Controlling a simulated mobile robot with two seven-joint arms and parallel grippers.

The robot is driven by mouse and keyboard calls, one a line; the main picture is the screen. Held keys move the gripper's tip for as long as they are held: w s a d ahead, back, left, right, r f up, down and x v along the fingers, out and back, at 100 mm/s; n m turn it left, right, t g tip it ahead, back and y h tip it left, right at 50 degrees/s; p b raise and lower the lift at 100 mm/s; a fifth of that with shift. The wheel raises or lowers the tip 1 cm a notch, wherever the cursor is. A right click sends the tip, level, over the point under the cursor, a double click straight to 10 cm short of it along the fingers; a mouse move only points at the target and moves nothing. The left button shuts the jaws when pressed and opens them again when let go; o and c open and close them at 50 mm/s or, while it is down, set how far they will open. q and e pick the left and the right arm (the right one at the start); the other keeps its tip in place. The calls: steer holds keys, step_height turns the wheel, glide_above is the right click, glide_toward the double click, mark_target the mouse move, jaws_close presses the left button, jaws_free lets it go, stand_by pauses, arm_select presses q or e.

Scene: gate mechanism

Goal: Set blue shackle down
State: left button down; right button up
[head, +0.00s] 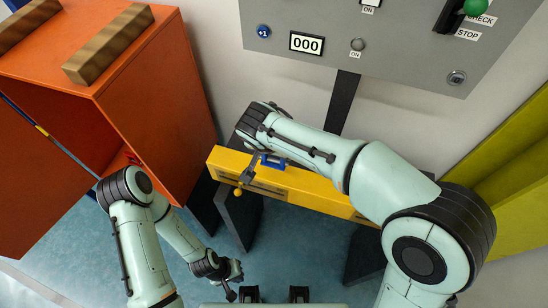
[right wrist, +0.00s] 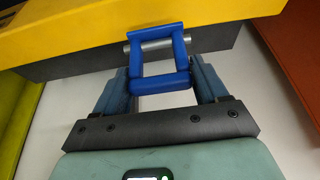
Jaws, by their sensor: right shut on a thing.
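The blue shackle (right wrist: 161,84) is a square-cornered loop with a silver pin across its far end. My right gripper (right wrist: 160,72) is shut on it, one finger on each side. In the head view the shackle (head: 273,161) shows over the upper edge of the yellow beam (head: 300,186); I cannot tell whether it touches. The right gripper's fingers are mostly hidden there by my own arm. My left gripper (head: 234,281) hangs low near the bottom centre, away from the shackle; its finger opening is unclear.
An orange cabinet (head: 150,90) with wooden blocks on top stands at left. A grey control panel (head: 400,45) reading 000 is on the wall behind. Olive panels (head: 510,160) stand at right.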

mark_target(274, 159)
steer(key=shift+f, duration=2.1)
steer(key=shift+f+b, duration=0.2)
steer(key=shift+b, duration=0.15)
steer(key=o, duration=1.3)
steer(key=shift+r, duration=0.1)
steer(key=shift+r, duration=0.3)
steer(key=v, duration=1.1)
steer(key=shift+r+p, duration=0.3)
steer(key=shift+p, duration=0.05)
steer(key=shift+s, duration=0.15)
